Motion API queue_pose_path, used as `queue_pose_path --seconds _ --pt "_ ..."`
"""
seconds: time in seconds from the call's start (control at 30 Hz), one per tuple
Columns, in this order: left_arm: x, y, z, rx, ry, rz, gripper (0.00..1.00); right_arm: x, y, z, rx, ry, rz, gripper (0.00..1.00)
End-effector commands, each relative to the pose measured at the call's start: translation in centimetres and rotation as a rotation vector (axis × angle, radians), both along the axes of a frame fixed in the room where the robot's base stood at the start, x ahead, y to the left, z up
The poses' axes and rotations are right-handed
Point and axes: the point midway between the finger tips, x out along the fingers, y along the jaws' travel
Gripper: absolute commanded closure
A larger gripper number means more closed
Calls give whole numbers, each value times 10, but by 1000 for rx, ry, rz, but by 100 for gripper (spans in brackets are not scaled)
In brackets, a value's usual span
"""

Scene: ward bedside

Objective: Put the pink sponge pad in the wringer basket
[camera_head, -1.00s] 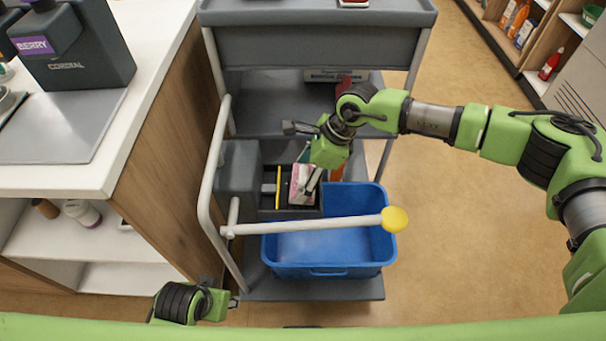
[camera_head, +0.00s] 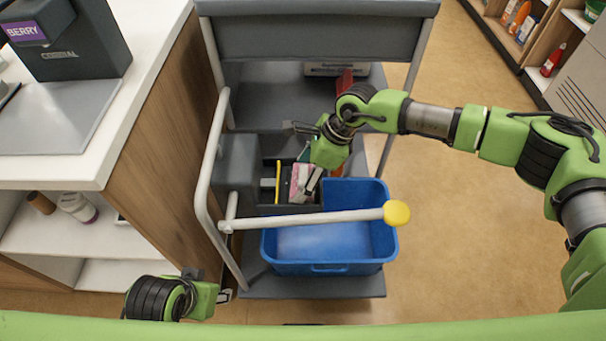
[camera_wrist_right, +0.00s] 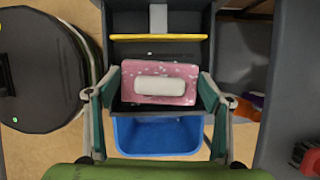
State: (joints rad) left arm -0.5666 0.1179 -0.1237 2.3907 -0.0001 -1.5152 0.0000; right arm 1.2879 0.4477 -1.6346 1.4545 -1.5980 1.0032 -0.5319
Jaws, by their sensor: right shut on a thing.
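The pink sponge pad (camera_wrist_right: 178,98), speckled and with a white block on top, lies between the fingers of my right gripper (camera_wrist_right: 160,85), which is shut on it by its left and right ends. The pad also shows in the head view (camera_head: 297,182), partly hidden by the gripper. It is at the dark wringer basket (camera_head: 285,209), within its outline as seen from above; whether it touches the floor of the basket I cannot tell. A yellow bar (camera_wrist_right: 158,38) crosses the basket.
A blue bucket (camera_head: 325,268) stands beside the basket on the grey cart (camera_head: 320,40). A white handle with a yellow knob (camera_head: 397,213) crosses above the bucket. A counter (camera_head: 125,140) stands close on the left. The floor to the right is clear.

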Motion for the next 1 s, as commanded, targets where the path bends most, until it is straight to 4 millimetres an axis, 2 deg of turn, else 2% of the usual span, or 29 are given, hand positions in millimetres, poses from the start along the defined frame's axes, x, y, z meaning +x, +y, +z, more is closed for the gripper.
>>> queue_pose_path --seconds 0.1,0.13,0.2,0.73,0.83,1.0 --pt "0 0 0 0 0 0 60 0 0 0 0 0 0 44" --pt "0 0 0 0 0 0 60 0 0 0 0 0 0 24" --pt "0 0 0 0 0 0 60 0 0 0 0 0 0 7" --pt "1 0 1 -1 -4 0 60 0 0 3 0 0 0 7" --pt "4 -1 -13 0 8 -2 60 0 0 7 0 1 0 7" --pt "6 -2 -27 0 14 -2 60 0 0 13 0 1 0 7"
